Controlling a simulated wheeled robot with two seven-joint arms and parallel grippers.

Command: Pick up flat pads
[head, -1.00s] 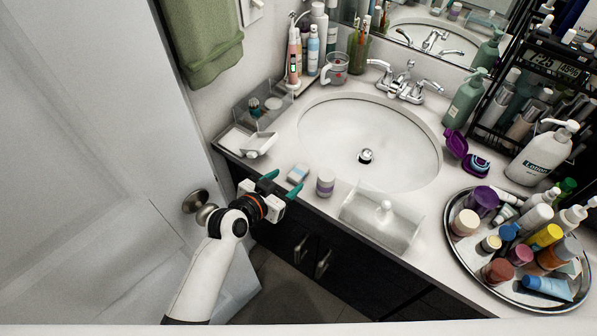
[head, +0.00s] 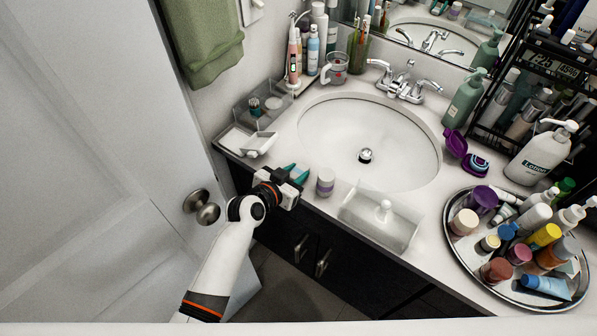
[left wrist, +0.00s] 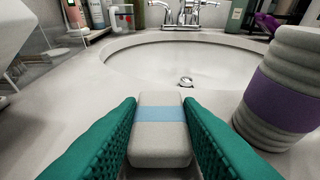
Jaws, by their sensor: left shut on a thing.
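A flat pad pack, pale with a light blue band (left wrist: 160,135), lies on the counter's front edge. In the left wrist view it sits between the teal fingers of my left gripper (left wrist: 160,150), which is shut on it. In the head view the left gripper (head: 294,172) is at the counter edge, and its fingers mostly hide the pack. A stack of round pads with a purple band (head: 325,183) stands just right of the gripper, apart from it; it also shows in the left wrist view (left wrist: 285,90). My right gripper is in neither view.
A clear tray with a white pump (head: 380,222) is on the front counter. A clear organizer (head: 258,143) stands left, the sink (head: 368,135) behind. A round tray of bottles (head: 452,245) is at right. A white door with a knob (head: 207,213) is near my left arm.

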